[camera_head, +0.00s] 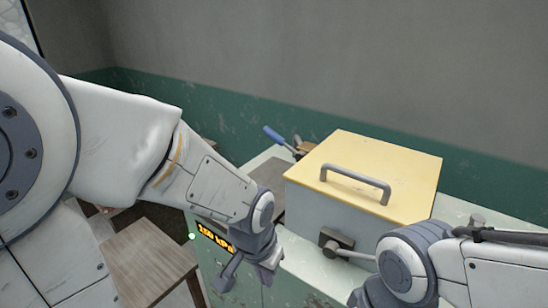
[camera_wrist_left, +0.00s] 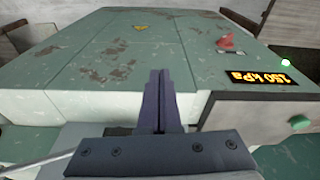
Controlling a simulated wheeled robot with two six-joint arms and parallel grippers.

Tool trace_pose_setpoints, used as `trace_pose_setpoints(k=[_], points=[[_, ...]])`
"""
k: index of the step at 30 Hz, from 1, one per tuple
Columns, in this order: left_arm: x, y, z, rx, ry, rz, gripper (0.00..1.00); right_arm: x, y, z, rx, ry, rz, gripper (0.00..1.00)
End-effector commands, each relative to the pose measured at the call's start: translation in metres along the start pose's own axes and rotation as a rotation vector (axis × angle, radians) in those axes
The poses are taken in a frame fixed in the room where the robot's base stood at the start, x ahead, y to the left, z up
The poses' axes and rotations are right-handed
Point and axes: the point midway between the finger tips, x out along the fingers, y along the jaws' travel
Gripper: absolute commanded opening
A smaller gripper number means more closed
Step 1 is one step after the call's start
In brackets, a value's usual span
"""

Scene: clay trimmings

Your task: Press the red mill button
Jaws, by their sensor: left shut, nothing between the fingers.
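A small red part (camera_wrist_left: 228,43), which looks like the red button, sits on the worn green panel in the left wrist view, above the orange display (camera_wrist_left: 262,78). My left gripper (camera_wrist_left: 160,78) is shut and empty over this panel, to the left of the red part and apart from it. In the head view my left gripper (camera_head: 224,282) is in front of the machine's front face, near the display (camera_head: 214,236); the red part cannot be made out there. My right gripper (camera_head: 362,296) is mostly cut off at the bottom edge.
A box with a yellow lid (camera_head: 350,164) and grey handle stands on the machine, with a lever (camera_head: 338,243) in front. A blue-handled lever (camera_head: 274,134) is behind. The left wrist view shows a green button (camera_wrist_left: 300,122) and a lit lamp (camera_wrist_left: 285,62). A wooden table (camera_head: 145,262) stands left.

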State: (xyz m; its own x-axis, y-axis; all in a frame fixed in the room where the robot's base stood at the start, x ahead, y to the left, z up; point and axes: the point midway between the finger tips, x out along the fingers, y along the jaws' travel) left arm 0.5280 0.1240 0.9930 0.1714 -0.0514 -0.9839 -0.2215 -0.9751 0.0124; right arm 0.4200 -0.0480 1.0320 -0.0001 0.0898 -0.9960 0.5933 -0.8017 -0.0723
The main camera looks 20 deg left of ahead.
Motion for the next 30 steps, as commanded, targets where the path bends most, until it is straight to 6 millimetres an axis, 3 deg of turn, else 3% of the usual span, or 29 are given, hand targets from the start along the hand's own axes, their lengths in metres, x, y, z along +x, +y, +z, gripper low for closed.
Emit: trace_pose_setpoints(k=[1, 7, 10, 15, 21, 25, 30], points=[[-0.034, -0.011, -0.011, -0.019, 0.008, -0.012, 0.00, -0.039, -0.003, -0.002, 0.000, 0.000, 0.000, 0.50], [-0.078, -0.053, -0.047, 0.059, 0.074, -0.073, 0.00, -0.098, -0.007, -0.005, 0.001, 0.000, 0.000, 0.50], [-0.094, -0.081, -0.075, 0.250, 0.124, -0.132, 0.00, -0.122, -0.009, -0.006, 0.001, 0.000, 0.000, 0.50], [-0.090, -0.116, -0.122, 0.724, 0.196, -0.255, 0.00, -0.129, -0.009, -0.007, 0.001, 0.000, 0.000, 0.50], [-0.080, -0.141, -0.178, 1.377, 0.242, -0.440, 0.00, -0.129, -0.009, -0.007, 0.001, -0.001, 0.000, 0.50], [-0.074, -0.149, -0.208, 1.783, 0.250, -0.574, 0.00, -0.128, -0.009, -0.007, 0.001, -0.001, 0.000, 0.50], [-0.069, -0.151, -0.229, 2.102, 0.246, -0.697, 0.00, -0.128, -0.009, -0.007, 0.001, 0.000, 0.000, 0.50]])
